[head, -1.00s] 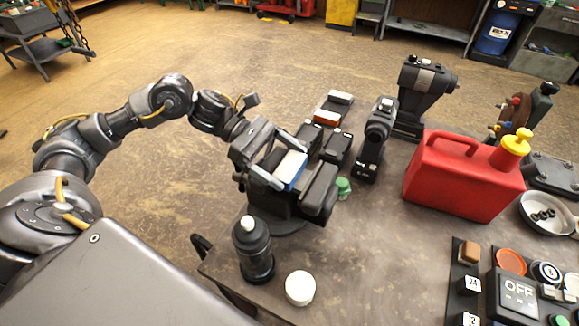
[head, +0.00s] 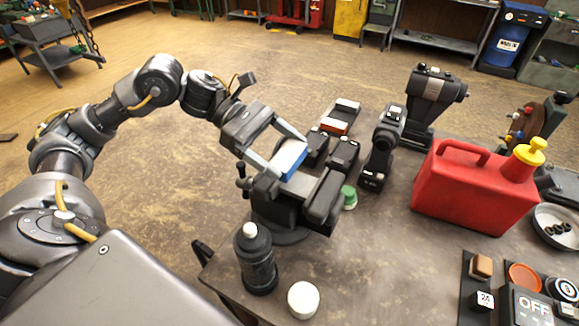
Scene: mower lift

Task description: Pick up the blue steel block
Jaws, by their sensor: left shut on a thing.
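The blue steel block (head: 290,159) has a pale top and a blue side. It is between the fingers of my left gripper (head: 286,156), which is shut on it. The gripper comes in from the left and holds the block just above the dark bench vise (head: 290,200). Part of the block is hidden by the fingers, and I cannot tell whether its underside still touches the vise jaws. My right gripper is not in view.
A black bottle (head: 256,258) and a white round lid (head: 302,299) stand in front of the vise. A green cap (head: 349,196), black drill (head: 383,150), battery packs (head: 343,154) and red fuel can (head: 474,186) are to the right. Open floor lies behind the bench.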

